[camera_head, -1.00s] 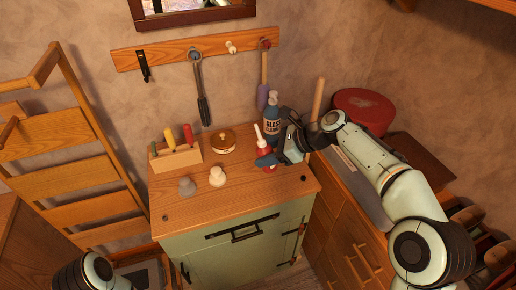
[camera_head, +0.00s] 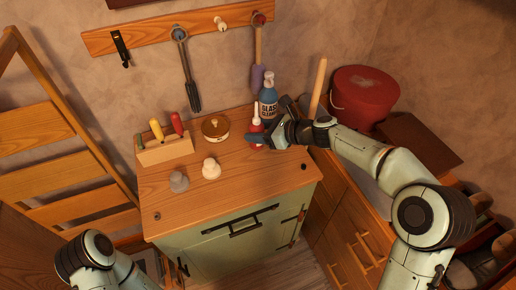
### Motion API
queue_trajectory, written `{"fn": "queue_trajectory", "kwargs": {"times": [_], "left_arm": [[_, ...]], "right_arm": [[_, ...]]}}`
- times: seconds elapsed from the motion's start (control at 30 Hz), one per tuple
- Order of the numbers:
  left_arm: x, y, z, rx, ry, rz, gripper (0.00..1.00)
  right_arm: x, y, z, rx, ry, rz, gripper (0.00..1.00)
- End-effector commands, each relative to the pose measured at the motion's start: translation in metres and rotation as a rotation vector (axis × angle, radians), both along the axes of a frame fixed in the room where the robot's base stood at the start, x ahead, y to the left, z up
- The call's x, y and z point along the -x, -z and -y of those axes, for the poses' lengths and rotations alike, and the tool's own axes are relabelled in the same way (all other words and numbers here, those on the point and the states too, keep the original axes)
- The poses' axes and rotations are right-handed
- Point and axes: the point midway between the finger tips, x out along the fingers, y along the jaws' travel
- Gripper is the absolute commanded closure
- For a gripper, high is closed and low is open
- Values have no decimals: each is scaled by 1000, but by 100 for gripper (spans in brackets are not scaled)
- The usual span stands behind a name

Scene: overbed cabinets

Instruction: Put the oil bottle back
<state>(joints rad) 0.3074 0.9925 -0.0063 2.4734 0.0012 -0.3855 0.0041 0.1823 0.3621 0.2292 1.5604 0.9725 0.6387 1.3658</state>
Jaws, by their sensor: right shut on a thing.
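The oil bottle (camera_head: 257,126), small and red with a thin white nozzle, is at the back right of the green cabinet's wooden top (camera_head: 225,192). It looks close to upright. My right gripper (camera_head: 261,138) reaches in from the right and is shut on the bottle, its fingers covering part of the lower body. I cannot tell whether the base touches the wood. My left arm shows at the bottom left; its gripper is out of view.
A blue glass cleaner bottle (camera_head: 268,98) stands right behind the oil bottle. A brass-coloured round tin (camera_head: 215,128), a wooden block with screwdrivers (camera_head: 165,150) and two knobs, one pale (camera_head: 211,168) and one grey (camera_head: 179,181), stand left. The front top is clear.

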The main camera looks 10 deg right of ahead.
Motion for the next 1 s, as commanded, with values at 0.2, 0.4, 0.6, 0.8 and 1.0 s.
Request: {"fn": "queue_trajectory", "kwargs": {"times": [0.2, 0.4, 0.6, 0.8, 1.0], "left_arm": [[1, 6, 0, 0, 0, -1, 57], [4, 17, 0, 0, 0, -4, 57], [5, 18, 0, 0, 0, -6, 57], [5, 18, 0, 0, 0, -6, 57], [5, 20, 0, 0, 0, -6, 57]], "right_arm": [[0, 20, 0, -2, 1, -2, 98], [0, 56, 0, -2, 0, -2, 98], [0, 65, 0, 0, 0, 2, 98], [0, 64, 0, -1, 0, 2, 98], [0, 67, 0, 0, 0, 2, 23]]}}
